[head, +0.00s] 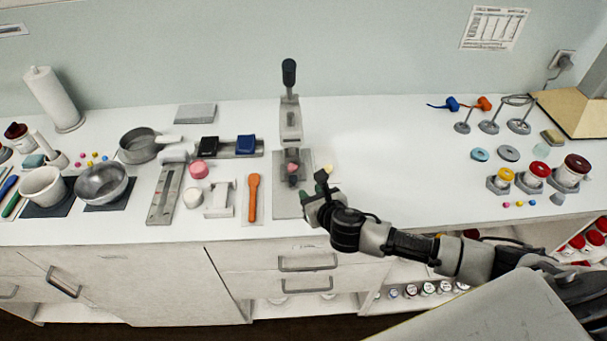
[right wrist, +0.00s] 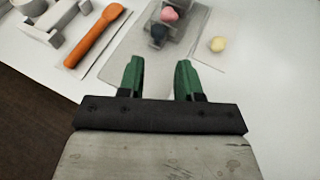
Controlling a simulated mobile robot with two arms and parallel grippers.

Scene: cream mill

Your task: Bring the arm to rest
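My right arm reaches in from the lower right in the head view. Its gripper (head: 318,194) is over the front edge of the counter, just in front of the lever press (head: 291,125). In the right wrist view its two green fingers (right wrist: 161,80) are apart with nothing between them. Beyond the fingertips are the press base (right wrist: 198,45), a pink piece (right wrist: 170,14) and a dark round piece (right wrist: 158,33) on the press. A pale yellow lump (right wrist: 218,44) lies to the right of them. My left gripper is not in view.
An orange spatula (head: 253,196) lies left of the press, beside a white stand (head: 219,199). Bowls, a pan (head: 138,145) and a paper towel roll (head: 53,98) stand farther left. Colored jars (head: 536,174) and ring stands (head: 489,126) are at right. The counter right of the press is clear.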

